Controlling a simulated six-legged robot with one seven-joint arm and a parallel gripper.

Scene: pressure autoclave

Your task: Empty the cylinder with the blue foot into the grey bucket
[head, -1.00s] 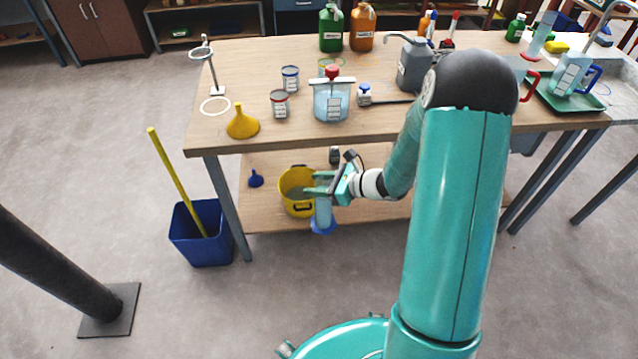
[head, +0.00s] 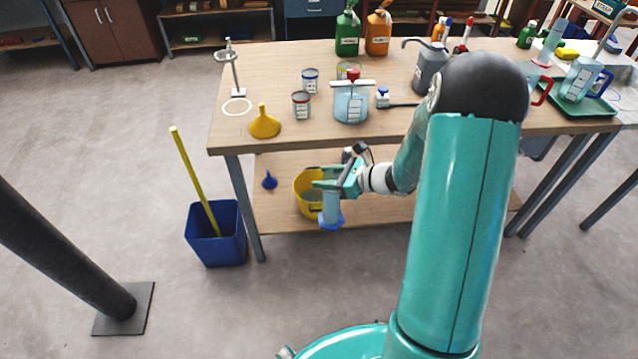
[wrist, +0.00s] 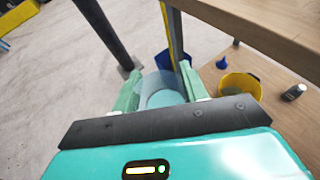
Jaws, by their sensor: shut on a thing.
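My gripper (head: 330,189) is shut on a clear cylinder (head: 331,206) with a blue foot (head: 331,222). The cylinder hangs roughly upright, foot down, in front of the lower shelf. In the wrist view it stands between the fingers (wrist: 163,98), and a pale blue round surface (wrist: 165,98) shows inside it. I cannot tell how much liquid it holds. No bucket is clearly grey. A partly hidden grey thing (head: 538,147) shows under the table at the right, and I cannot tell what it is.
A yellow bucket (head: 302,190) stands on the lower shelf just behind the cylinder, beside a small blue funnel (head: 269,181). A blue bin (head: 217,240) with a yellow handle stands left of the table leg. The tabletop (head: 285,145) holds glassware and bottles. The floor in front is clear.

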